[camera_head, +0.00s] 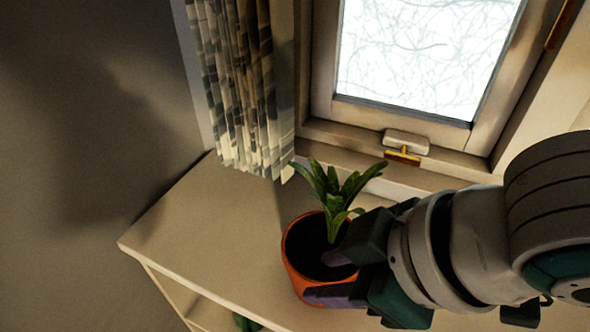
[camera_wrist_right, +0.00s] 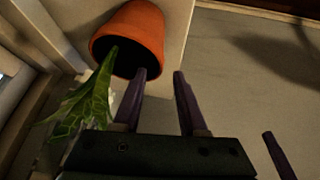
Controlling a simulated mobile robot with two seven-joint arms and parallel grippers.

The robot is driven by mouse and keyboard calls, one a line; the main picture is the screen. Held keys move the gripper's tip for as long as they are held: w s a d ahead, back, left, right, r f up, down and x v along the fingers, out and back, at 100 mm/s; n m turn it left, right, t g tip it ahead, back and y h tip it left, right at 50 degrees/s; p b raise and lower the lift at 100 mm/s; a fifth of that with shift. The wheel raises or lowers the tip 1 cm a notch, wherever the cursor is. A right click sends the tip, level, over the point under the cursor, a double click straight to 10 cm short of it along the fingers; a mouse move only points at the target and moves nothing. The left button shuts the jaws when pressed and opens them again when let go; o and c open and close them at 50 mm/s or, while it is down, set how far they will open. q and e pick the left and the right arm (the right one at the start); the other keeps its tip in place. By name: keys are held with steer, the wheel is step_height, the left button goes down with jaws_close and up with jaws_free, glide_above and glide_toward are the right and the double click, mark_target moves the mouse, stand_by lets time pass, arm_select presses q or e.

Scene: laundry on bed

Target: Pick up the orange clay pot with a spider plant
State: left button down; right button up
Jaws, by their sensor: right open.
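The orange clay pot (camera_head: 292,262) stands upright on a beige shelf top, with the green spider plant (camera_head: 330,188) rising from its dark inside. In the right wrist view the pot (camera_wrist_right: 135,36) is at the top left and the plant's leaves (camera_wrist_right: 88,108) hang at the left. My right gripper (camera_head: 317,277) is open at the pot's near right side. One purple finger is over the pot's opening and the other is outside its wall, so they appear to straddle the rim. The fingers also show in the wrist view (camera_wrist_right: 159,73); contact cannot be told. My left gripper is not in view.
The shelf top (camera_head: 190,215) is bare left of the pot. A patterned curtain (camera_head: 235,85) hangs behind it, beside a window (camera_head: 425,50) with a handle (camera_head: 404,150) on its lower frame. Something green (camera_head: 246,322) shows below the shelf top.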

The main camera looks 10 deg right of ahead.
mark_target(311, 279)
steer(key=x, duration=0.4)
steer(key=shift+f+b, duration=0.15)
steer(key=shift+b, duration=0.2)
steer(key=shift+c, duration=0.3)
jaws_close()
stand_by(0.5)
stand_by(0.4)
